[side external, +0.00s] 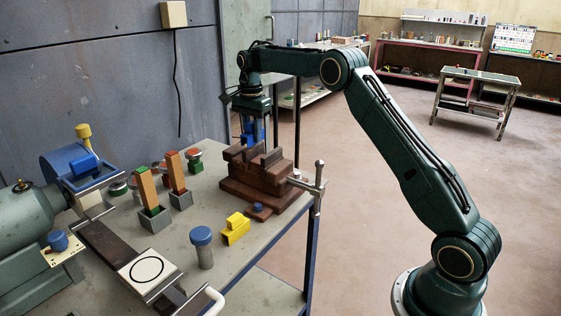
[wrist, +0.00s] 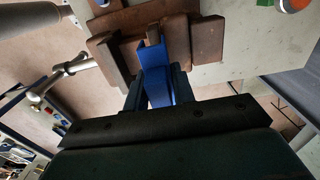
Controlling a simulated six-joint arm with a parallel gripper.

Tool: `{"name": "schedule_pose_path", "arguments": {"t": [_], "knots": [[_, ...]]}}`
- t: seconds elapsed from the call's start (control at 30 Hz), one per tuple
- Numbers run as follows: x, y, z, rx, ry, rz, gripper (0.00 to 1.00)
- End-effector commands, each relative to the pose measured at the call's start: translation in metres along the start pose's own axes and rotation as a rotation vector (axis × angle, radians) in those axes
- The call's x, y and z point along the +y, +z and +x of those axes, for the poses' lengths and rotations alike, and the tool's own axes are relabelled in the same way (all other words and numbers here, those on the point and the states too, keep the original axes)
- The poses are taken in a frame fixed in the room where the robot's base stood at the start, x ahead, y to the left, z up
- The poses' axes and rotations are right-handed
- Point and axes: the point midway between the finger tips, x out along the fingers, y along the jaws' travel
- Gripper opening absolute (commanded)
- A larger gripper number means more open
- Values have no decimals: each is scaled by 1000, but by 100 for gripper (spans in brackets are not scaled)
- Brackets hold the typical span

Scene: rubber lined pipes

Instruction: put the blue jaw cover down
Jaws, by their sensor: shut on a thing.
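The blue jaw cover (wrist: 152,57) is an angled blue piece held between the two fingers of my gripper (wrist: 157,82) in the wrist view. In the side view my gripper (side external: 253,122) points down behind the brown vise (side external: 262,180), with the blue jaw cover (side external: 258,132) between its fingers. The cover is at the height of the vise jaws or a little above. The vise hides the lower part, and I cannot tell whether the cover touches a jaw. In the wrist view the brown vise (wrist: 115,58) lies just beyond the cover.
The vise's metal handle (side external: 318,188) sticks out at the table's right edge. A yellow block (side external: 236,230), a blue-topped grey cylinder (side external: 203,248) and two grey holders with orange bars (side external: 148,190) stand on the grey table. A white plate with a black ring (side external: 146,269) is at the front.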

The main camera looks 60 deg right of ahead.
Motion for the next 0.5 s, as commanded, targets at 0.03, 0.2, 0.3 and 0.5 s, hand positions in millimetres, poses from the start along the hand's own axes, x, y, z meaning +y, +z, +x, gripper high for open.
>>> {"name": "schedule_pose_path", "arguments": {"t": [0.03,0.2,0.3,0.5], "knots": [[0,0,0,0,0,0,0],[0,0,9,0,1,0,0],[1,0,20,-1,3,0,0],[0,0,38,0,2,0,0]]}}
